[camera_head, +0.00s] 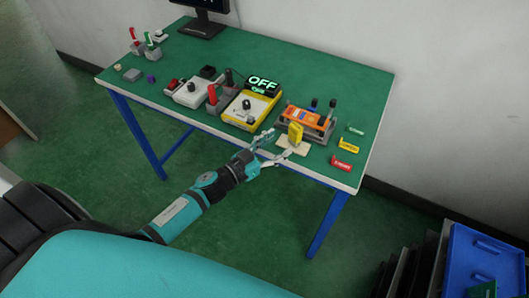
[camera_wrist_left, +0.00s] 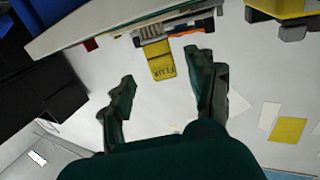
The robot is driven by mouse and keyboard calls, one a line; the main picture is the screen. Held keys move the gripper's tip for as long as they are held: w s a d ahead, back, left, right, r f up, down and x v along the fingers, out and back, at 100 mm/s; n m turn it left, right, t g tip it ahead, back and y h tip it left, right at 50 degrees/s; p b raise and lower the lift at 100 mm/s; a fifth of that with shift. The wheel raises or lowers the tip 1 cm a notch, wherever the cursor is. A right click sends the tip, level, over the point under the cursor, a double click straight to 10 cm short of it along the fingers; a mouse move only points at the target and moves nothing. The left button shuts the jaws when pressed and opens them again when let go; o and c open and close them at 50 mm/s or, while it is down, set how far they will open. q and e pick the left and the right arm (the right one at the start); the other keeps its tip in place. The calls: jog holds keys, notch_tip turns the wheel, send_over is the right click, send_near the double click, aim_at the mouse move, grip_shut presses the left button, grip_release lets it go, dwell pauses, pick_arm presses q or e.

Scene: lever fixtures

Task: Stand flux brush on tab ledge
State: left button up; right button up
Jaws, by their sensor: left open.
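The yellow piece marked FLUX (camera_head: 295,132) stands upright at the table's front right, just in front of an orange device. My left gripper (camera_head: 279,144) is open and empty at the table's front edge. Its fingers point at the yellow piece, one on each side, apart from it. My right gripper is out of view.
An orange device (camera_head: 306,121) on a grey stand is close behind. A yellow box (camera_head: 248,110) with an OFF display is to the left. Red (camera_head: 341,163), yellow (camera_head: 348,145) and green (camera_head: 355,130) tags lie at right. A blue bin (camera_head: 480,255) stands on the floor.

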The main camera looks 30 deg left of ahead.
pick_arm(q)
jog(key=v, duration=0.4)
jog(key=shift+s+a, duration=0.2)
jog(key=shift+s, duration=0.15)
jog(key=s+a+f+n+g+y, duration=0.15)
jog(key=s+f, duration=0.25)
jog(key=f, duration=0.6)
jog(key=s+a+f+n+g+y, duration=0.1)
jog(key=s+a+f+g+y, duration=0.2)
jog(key=f, duration=0.8)
jog(key=s+a+f+n+g+y, duration=0.15)
jog(key=s+f, duration=0.35)
jog(key=f, duration=0.5)
jog(key=s+d+f+g, duration=0.1)
jog(key=s+f+g, duration=0.2)
jog(key=s, duration=0.6)
jog(key=s+d+f+m+g, duration=0.1)
jog(key=s+d+f+g, duration=0.1)
jog(key=s+f, duration=0.5)
jog(key=s+d+f+g+y, duration=0.1)
jog(key=s+f+g, duration=0.3)
jog(key=s, duration=0.8)
jog(key=shift+d+f+m, duration=0.3)
jog(key=shift+d+f, duration=0.05)
jog(key=shift+f, duration=0.6)
